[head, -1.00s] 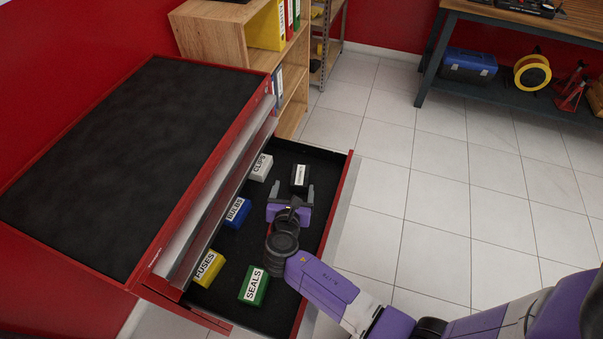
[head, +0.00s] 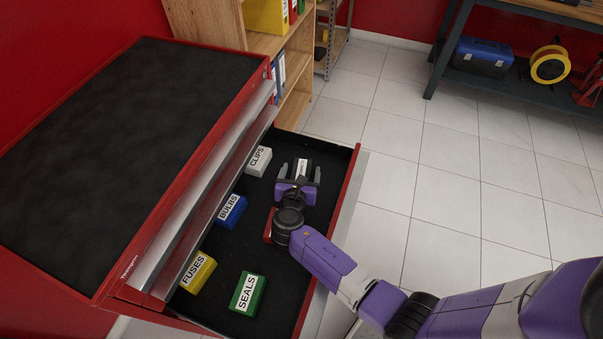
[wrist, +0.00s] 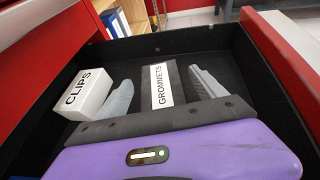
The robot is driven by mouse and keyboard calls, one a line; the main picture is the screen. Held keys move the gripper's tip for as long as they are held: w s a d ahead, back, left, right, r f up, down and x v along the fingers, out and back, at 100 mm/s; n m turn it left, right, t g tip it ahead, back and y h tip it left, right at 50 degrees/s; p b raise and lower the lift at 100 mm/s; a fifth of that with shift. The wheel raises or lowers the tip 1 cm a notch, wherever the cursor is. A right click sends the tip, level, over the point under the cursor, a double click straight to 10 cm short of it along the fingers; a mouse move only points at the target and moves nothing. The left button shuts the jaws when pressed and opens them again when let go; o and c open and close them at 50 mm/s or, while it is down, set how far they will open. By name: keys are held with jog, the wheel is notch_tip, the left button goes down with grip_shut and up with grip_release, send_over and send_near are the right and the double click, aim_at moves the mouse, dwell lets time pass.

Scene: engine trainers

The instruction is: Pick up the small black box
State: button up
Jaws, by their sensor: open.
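The small black box (head: 302,166) has a white label that reads GROMMETS in the wrist view (wrist: 160,88). It lies in the open drawer, near the far right corner. My gripper (head: 300,174) is open, with one finger on each side of the box in both views. In the wrist view my gripper (wrist: 160,82) shows a gap between each finger and the box. The box's near end is hidden by the gripper body. I cannot tell how far down the fingers reach beside it.
The drawer (head: 265,190) also holds a white CLIPS box (head: 259,161) left of the gripper, a blue BULBS box (head: 232,211), a yellow FUSES box (head: 197,271) and a green SEALS box (head: 247,294). A red box (head: 268,226) is partly hidden by my wrist. The drawer walls surround them.

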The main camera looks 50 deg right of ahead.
aim_at(301, 170)
jog(key=shift+x, duration=1.55)
jog(key=shift+f, duration=0.1)
jog(key=shift+c, duration=0.2)
jog(key=c, duration=1.4)
jog(key=shift+c, duration=0.5)
